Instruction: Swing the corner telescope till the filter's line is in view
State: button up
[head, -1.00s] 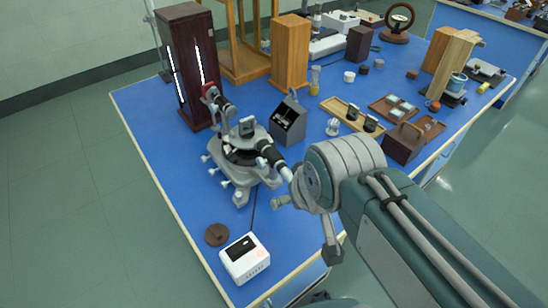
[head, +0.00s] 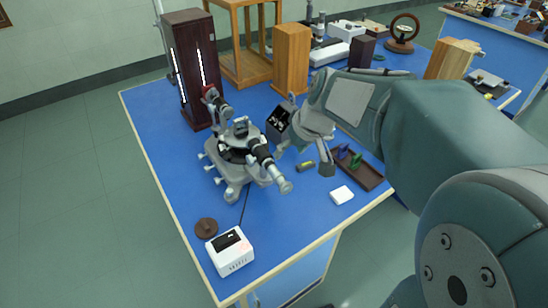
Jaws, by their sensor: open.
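The spectrometer (head: 232,168) stands on the blue bench, a grey instrument with a round table and splayed feet. Its black and silver telescope (head: 265,160) points toward the lower right, eyepiece at the near end. A collimator (head: 218,105) on its far side faces a tall dark wooden housing (head: 188,65) with bright vertical slits. My gripper (head: 302,160) is open, right of the telescope's eyepiece and apart from it in the picture. No spectral line is visible from here. I cannot tell which item is the filter.
A white box (head: 230,252) and brown disc (head: 206,228) lie at the front left. A dark tray (head: 371,180) with green and blue items, a white block (head: 342,195) and a small brass cylinder (head: 306,166) lie at right. A grey box (head: 278,120) stands behind.

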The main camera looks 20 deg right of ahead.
aim_at(276, 171)
jog(key=x, duration=1)
jog(key=shift+w+f, duration=0.15)
jog(key=shift+f, duration=0.2)
grip_shut()
